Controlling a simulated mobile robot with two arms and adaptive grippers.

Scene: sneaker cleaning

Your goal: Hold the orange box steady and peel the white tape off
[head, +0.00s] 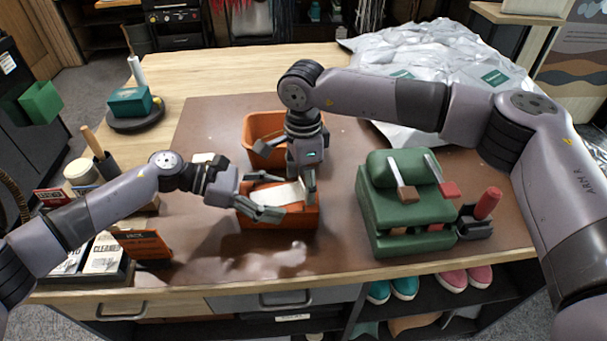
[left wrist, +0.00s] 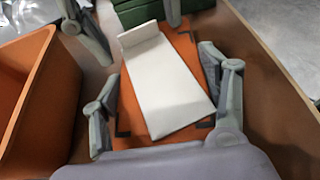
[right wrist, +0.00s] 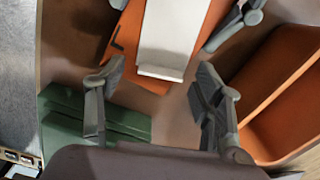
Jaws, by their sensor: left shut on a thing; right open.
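The orange box (head: 292,218) lies on the brown mat. A broad white tape strip (head: 287,192) runs along its top, and in the left wrist view the far end of the strip (left wrist: 165,85) has an upturned tab. My left gripper (left wrist: 160,92) is shut on the box, with its fingers along the two sides. The right wrist view shows the box (right wrist: 215,22) and the tape's tab end (right wrist: 162,71) just beyond my right gripper (right wrist: 152,82). That gripper is open and empty, pointing down near the tab end. My grippers partly hide the box in the head view.
An empty orange bin (head: 260,124) stands behind the box. A small orange sign (head: 143,245) and cards stand at the left. Silvery wrap (head: 440,60) covers the back right. The mat's front is clear.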

